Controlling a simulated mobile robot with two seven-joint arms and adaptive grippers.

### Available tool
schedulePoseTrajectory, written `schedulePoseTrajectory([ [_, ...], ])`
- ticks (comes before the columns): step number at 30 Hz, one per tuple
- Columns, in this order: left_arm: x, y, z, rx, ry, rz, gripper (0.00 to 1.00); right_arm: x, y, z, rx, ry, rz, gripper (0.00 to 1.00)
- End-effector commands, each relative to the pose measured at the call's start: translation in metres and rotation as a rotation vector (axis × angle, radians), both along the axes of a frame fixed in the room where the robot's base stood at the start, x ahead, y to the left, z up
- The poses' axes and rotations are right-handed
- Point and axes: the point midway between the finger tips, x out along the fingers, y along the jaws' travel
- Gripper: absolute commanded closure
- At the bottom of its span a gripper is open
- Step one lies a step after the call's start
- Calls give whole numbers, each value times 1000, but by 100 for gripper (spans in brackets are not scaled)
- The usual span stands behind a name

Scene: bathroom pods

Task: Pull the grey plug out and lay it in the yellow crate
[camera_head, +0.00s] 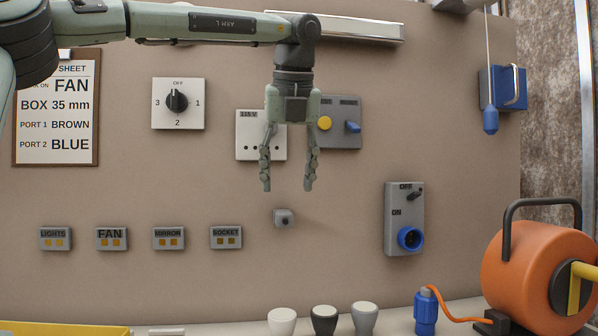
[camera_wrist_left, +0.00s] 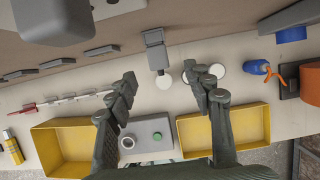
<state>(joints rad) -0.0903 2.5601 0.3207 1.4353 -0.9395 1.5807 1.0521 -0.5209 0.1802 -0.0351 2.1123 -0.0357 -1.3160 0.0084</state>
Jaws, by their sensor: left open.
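The grey plug seems to be a small grey block (camera_head: 284,218) with a dark round centre, sticking out of the wall panel in the head view. In the left wrist view it seems to be the grey piece (camera_wrist_left: 154,40) between and beyond the fingertips. My left gripper (camera_head: 288,188) is open, pointing down, above the grey block and apart from it; its fingers also show in the wrist view (camera_wrist_left: 166,85). A yellow crate (camera_head: 65,330) shows only its rim at the lower left. The wrist view shows two yellow crates, left (camera_wrist_left: 72,126) and right (camera_wrist_left: 264,126). My right gripper is not in view.
A switch box with a blue socket (camera_head: 404,218) stands right of the grey block. Labelled wall boxes (camera_head: 226,237) are to its left. White, black and grey cups (camera_head: 324,318) stand below. An orange reel (camera_head: 530,265) is at right. A grey button box (camera_wrist_left: 148,132) sits between the crates.

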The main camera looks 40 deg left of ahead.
Motion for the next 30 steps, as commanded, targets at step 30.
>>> schedulePoseTrajectory([
  [30, 16, 20, -61, -1, 0, 0, 73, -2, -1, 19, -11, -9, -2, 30],
])
